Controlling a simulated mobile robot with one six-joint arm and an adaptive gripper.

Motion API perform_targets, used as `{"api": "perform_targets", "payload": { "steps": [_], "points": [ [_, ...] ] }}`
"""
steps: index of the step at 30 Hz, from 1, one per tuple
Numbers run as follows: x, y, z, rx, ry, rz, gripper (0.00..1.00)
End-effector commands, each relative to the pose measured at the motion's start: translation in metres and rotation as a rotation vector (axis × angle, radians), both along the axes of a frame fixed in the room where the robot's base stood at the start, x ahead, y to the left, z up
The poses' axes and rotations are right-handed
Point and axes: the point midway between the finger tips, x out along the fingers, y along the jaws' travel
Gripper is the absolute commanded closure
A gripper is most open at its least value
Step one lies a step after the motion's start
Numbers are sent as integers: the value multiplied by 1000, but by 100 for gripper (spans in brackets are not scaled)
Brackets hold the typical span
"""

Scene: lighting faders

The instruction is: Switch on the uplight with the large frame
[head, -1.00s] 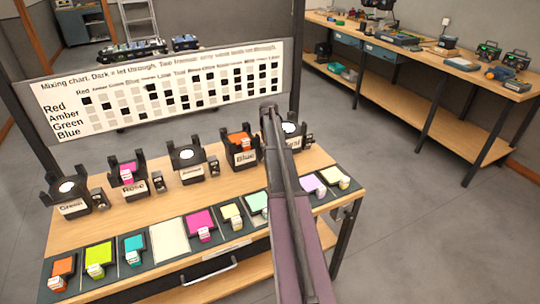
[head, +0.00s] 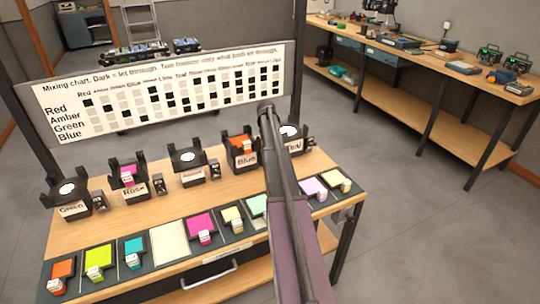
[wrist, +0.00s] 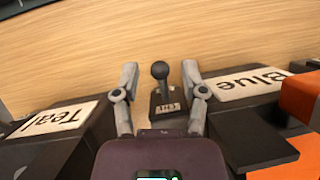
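Several dark uplights stand in a row on the wooden bench. They include Green (head: 70,192), Rose (head: 128,180), one with an unreadable label (head: 190,166), Blue (head: 243,152) and Teal (head: 290,140). Blue holds an orange gel and Rose a pink one. In the wrist view, my gripper (wrist: 160,74) is open, its fingers on either side of a dark ball-topped switch lever (wrist: 160,72) and apart from it. The lever stands between the Teal label (wrist: 55,120) and the Blue label (wrist: 250,83). My arm hides the gripper in the head view.
A row of coloured gel frames (head: 168,243) lies along the bench's front edge. Small switch boxes, such as one beside Rose (head: 158,184), stand between the uplights. The mixing chart (head: 165,95) rises behind. Another workbench (head: 430,80) stands at the back right.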

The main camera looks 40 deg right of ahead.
Motion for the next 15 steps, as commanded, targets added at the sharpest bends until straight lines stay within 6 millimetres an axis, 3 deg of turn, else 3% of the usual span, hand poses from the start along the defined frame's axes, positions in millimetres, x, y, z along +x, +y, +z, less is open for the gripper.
{"api": "perform_targets", "payload": {
  "steps": [15],
  "points": [
    [-1, 1, -1, -6, -30, 1, 40]
  ]
}}
